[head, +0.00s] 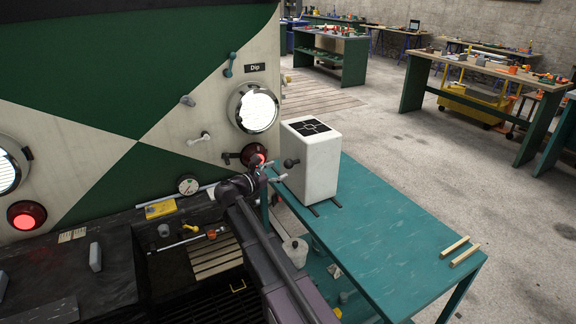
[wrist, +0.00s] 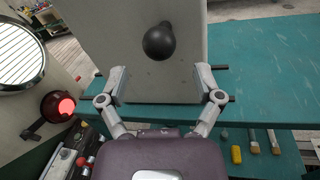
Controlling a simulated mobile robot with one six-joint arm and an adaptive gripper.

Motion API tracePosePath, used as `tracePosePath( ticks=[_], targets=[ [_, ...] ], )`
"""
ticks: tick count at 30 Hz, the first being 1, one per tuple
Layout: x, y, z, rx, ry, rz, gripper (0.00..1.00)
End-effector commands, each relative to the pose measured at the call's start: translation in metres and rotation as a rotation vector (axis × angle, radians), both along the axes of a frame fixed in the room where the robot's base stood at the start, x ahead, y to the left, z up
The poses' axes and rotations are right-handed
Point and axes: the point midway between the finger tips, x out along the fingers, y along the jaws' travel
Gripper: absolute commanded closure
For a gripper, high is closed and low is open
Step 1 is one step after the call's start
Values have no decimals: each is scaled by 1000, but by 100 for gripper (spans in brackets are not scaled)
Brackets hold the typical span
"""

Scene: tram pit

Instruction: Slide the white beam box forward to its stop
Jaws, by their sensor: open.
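The white beam box (head: 312,165) stands upright on the teal table, on two dark rails (head: 323,209). A dark marker pattern is on its top, and a black round knob (head: 291,162) sticks out of its side. In the wrist view the box (wrist: 185,75) fills the middle, with the knob (wrist: 159,42) facing me. My gripper (wrist: 160,85) is open and empty, its fingers spread in front of the box's lower face, below the knob in the picture. In the head view my gripper (head: 272,173) is just left of the box. I cannot tell whether the fingers touch it.
The teal table (head: 400,240) has free room right of the box; two wooden strips (head: 459,251) lie near its far corner. The tram front with a round headlight (head: 253,108) and lit red lamp (head: 254,155) stands at left. Below is a dark pit (head: 185,270).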

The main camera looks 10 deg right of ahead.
Motion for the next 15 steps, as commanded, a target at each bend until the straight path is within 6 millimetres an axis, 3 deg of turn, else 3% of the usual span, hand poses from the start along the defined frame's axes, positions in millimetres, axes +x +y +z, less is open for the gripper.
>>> tracePosePath(
  ticks=[6, 15],
  targets=[
    [16, -27, 0, 0, 0, -1, 16],
    [24, -43, 0, 0, 0, 0, 16]
  ],
)
